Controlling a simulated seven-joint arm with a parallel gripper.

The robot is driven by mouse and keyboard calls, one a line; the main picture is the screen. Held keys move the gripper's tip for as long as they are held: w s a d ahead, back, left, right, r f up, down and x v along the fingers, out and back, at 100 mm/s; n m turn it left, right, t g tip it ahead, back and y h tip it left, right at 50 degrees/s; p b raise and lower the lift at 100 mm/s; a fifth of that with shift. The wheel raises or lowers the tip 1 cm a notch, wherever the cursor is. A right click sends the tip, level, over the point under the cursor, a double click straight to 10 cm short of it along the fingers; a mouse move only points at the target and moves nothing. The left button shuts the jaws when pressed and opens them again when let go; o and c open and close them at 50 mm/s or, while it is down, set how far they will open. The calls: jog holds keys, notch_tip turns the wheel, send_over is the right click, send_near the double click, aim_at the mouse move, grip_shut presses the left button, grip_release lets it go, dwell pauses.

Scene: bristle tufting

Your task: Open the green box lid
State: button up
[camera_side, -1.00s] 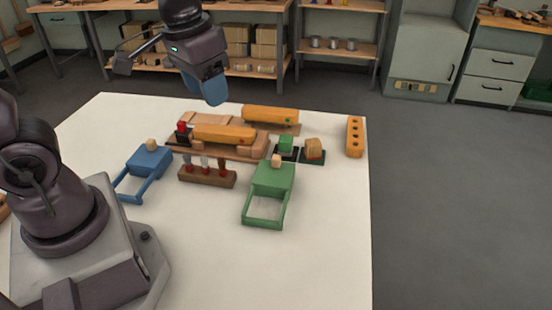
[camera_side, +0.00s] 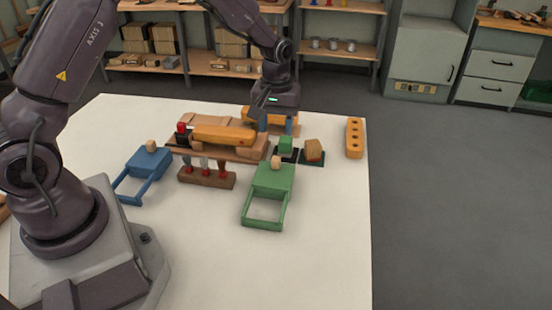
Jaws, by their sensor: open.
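The green box (camera_side: 271,180) sits on the white table right of centre, with a pale wooden knob (camera_side: 276,162) on its top. An open green rail frame (camera_side: 263,213) extends from it toward the front. The lid looks seated on the box, with no gap visible. My gripper (camera_side: 271,127) points down behind the green box, at the orange block (camera_side: 247,113) at the back, which it partly hides. Its blue fingers are apart, and I cannot tell whether they touch the block. My gripper is apart from the knob.
A blue box (camera_side: 149,161) with a similar frame and knob stands at the left. A wooden fixture (camera_side: 245,152) with an orange piece (camera_side: 222,134) lies between. A small green block (camera_side: 286,144) and a wooden brush-like block (camera_side: 313,150) sit behind the green box. The front table is clear.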

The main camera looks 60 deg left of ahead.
aim_at(276, 158)
notch_tip(276, 158, down, 10)
jog(key=shift+f, duration=0.1)
dwell(0.4)
